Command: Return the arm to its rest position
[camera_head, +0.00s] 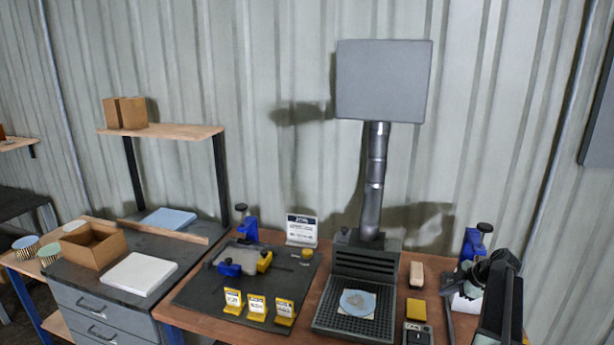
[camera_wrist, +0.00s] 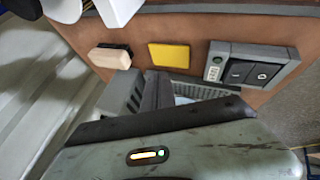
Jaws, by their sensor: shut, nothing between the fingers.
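My gripper (camera_head: 482,272) is at the right end of the bench in the head view, a dark shape at the end of my black arm. It is shut, with nothing held. It is apart from the fume unit (camera_head: 366,262) to its left. In the wrist view a scuffed grey-green housing with a small light fills the bottom, and a dark strip lies along its top edge. I cannot make out the separate fingertips. The arm hides part of the bench's right end.
A blue clamp (camera_head: 473,241) and white paper (camera_head: 466,303) are close to my arm. A beige block (camera_head: 417,272), a yellow pad (camera_wrist: 169,55) and a switch box (camera_wrist: 250,66) lie beside the fume unit. A dark mat (camera_head: 196,291) with several small parts is further left.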

